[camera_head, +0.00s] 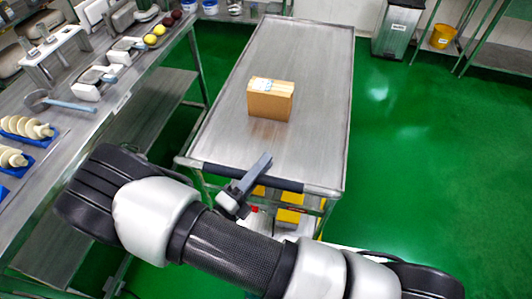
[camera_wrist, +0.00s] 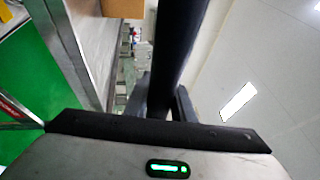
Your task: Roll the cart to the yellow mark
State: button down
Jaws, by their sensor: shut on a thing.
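The cart (camera_head: 305,60) is a long metal table with a steel top and a dark handle bar (camera_head: 284,184) along its near end. My gripper (camera_head: 247,184) is at the left part of this bar, shut around it. In the wrist view the dark bar (camera_wrist: 178,45) runs between the two fingers of my gripper (camera_wrist: 163,100). A cardboard box (camera_head: 270,100) stands on the cart top. Yellow patches (camera_head: 290,209) show below the handle end; I cannot tell whether they are a floor mark or things under the cart.
A long steel workbench (camera_head: 90,120) with food items and tools stands close to the cart's left. A grey bin (camera_head: 397,28), a yellow bucket (camera_head: 442,37) and a steel table are at the back right. The green floor (camera_head: 430,150) right of the cart is clear.

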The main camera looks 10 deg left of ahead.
jog(key=shift+s+a, duration=0.1)
jog(key=shift+s, duration=1.25)
jog(key=c, duration=1.5)
grip_release()
jog(key=shift+s, duration=0.1)
jog(key=b+v, duration=0.3)
jog(key=v, duration=1.4)
jog(key=shift+s+a, duration=0.1)
